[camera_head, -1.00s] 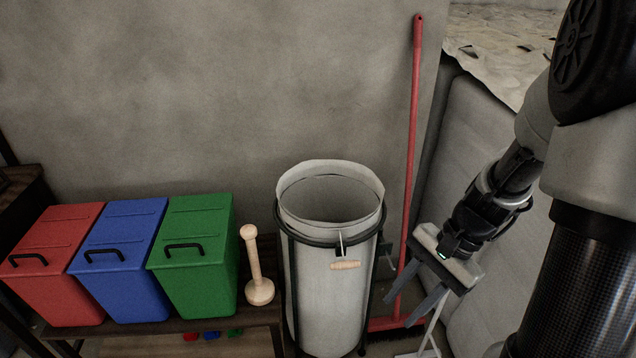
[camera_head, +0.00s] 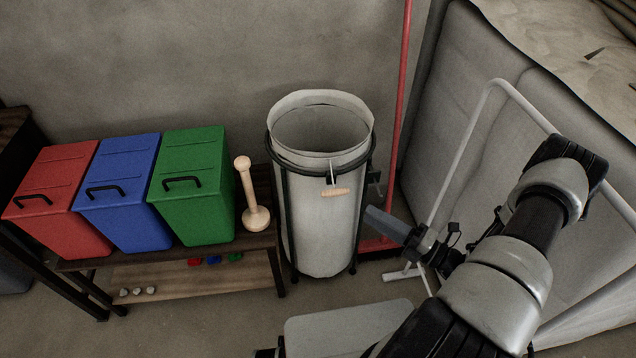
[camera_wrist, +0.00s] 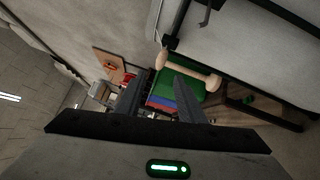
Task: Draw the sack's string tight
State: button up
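The sack (camera_head: 318,225) is a tall pale grey bag, open at the top, upright in a black ring stand. Its short string hangs at the front of the rim, with a light wooden toggle (camera_head: 335,192) lying across the string's lower end. My gripper (camera_head: 370,216) is right of the sack and a little below the toggle, apart from the toggle in the head view. In the wrist view its two fingers (camera_wrist: 158,88) are spread with nothing held between them. The sack's side (camera_wrist: 245,45) fills the wrist view's upper right; I cannot make out the toggle there.
A wooden pestle (camera_head: 252,200) and red (camera_head: 60,200), blue (camera_head: 125,195) and green (camera_head: 195,190) lidded bins stand on a bench left of the sack. A red broom handle (camera_head: 401,100) leans behind. A white tubular frame (camera_head: 462,140) stands at right.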

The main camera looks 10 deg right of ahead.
aim_at(329, 190)
jog(key=x, duration=1.7)
jog(key=shift+w, duration=0.2)
grip_shut()
jog(key=shift+s, duration=0.1)
